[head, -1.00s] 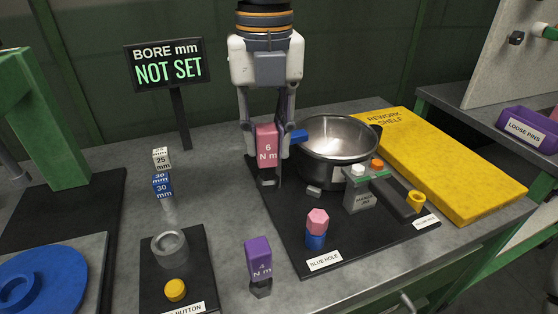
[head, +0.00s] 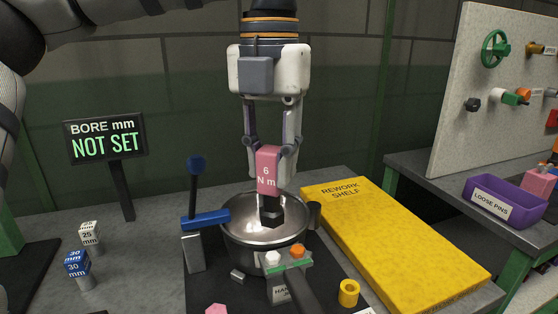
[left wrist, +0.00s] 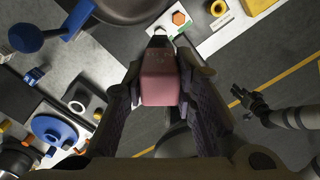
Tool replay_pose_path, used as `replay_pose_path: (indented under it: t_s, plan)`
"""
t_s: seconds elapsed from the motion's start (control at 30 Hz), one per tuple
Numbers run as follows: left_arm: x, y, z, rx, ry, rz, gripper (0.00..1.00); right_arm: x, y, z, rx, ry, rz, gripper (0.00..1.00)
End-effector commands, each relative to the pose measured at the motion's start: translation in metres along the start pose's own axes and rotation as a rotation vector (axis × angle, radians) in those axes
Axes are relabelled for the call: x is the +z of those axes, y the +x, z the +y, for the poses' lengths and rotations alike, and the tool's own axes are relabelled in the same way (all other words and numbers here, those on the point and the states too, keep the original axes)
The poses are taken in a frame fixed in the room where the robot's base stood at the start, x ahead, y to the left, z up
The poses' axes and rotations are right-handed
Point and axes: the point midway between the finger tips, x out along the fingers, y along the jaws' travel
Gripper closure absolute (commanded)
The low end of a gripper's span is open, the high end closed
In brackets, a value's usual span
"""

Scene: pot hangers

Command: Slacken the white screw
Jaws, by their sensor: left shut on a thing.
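My left gripper (head: 270,145) is shut on the pink 6 N m driver (head: 268,170), which is upright with its dark tip pointing down. In the head view the tip overlaps the metal pot (head: 236,254). The white screw (head: 272,259) sits on the small fixture in front of the pot, beside the orange screw (head: 297,251). In the left wrist view the driver (left wrist: 160,82) points toward the white screw (left wrist: 158,31), partly hidden by the tip; contact cannot be told. My right gripper (left wrist: 245,98) shows small in the left wrist view; its opening is unclear.
A blue-handled lever (head: 205,220) stands left of the pot. The yellow rework shelf (head: 390,240) lies to the right. A yellow ring-like part (head: 348,292) is near the fixture. The sign (head: 105,140) reads NOT SET. Blue and white blocks (head: 78,263) stand at left.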

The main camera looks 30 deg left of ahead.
Motion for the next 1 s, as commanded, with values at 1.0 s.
replay_pose_path:
  t_s: [1.0]
  plan:
    - [0.000, 0.058, 0.000, -0.001, 0.006, 0.000, 1.00, 0.000, 0.000, 0.000, 0.000, 0.000, 0.001, 0.60]
